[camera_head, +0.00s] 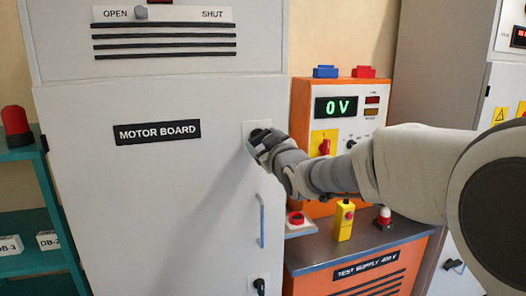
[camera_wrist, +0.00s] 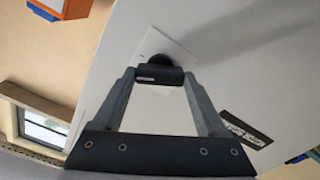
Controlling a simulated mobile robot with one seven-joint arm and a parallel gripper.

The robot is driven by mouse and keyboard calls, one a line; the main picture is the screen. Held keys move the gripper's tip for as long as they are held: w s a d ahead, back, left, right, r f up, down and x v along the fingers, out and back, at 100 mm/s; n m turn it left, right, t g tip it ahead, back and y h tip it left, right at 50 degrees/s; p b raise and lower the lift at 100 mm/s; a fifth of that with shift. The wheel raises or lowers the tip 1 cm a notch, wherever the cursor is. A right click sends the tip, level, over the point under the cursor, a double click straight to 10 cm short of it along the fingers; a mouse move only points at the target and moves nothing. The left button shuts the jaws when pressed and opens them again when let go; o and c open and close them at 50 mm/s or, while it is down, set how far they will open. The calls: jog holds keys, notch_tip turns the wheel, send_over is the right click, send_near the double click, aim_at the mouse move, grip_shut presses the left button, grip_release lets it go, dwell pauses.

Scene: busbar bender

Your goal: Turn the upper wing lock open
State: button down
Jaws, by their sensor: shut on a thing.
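The upper wing lock (camera_wrist: 160,74) is a black wing on a round boss over a white square plate (camera_head: 250,127), high on the right side of the grey motor board door (camera_head: 150,210). My gripper (camera_head: 262,141) reaches in from the right and is shut on the wing. In the wrist view both fingertips of my gripper (camera_wrist: 159,76) press on the ends of the wing, which lies across the picture. In the head view my gripper mostly hides the wing, so its angle is hard to tell there. The door looks closed.
Below are a bar handle (camera_head: 262,221) and a lower black wing lock (camera_head: 259,286). A top panel slider (camera_head: 141,12) sits near OPEN. At right, an orange test supply (camera_head: 340,105) reads 0 V above a bench (camera_head: 360,247). A teal shelf (camera_head: 30,222) stands left.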

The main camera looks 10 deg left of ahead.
jog(key=shift+n+b, duration=6.1)
jog(key=shift+n, duration=0.1)
grip_release()
jog(key=p+v, duration=0.2)
jog(key=v, duration=1.5)
jog(key=shift+s, duration=0.2)
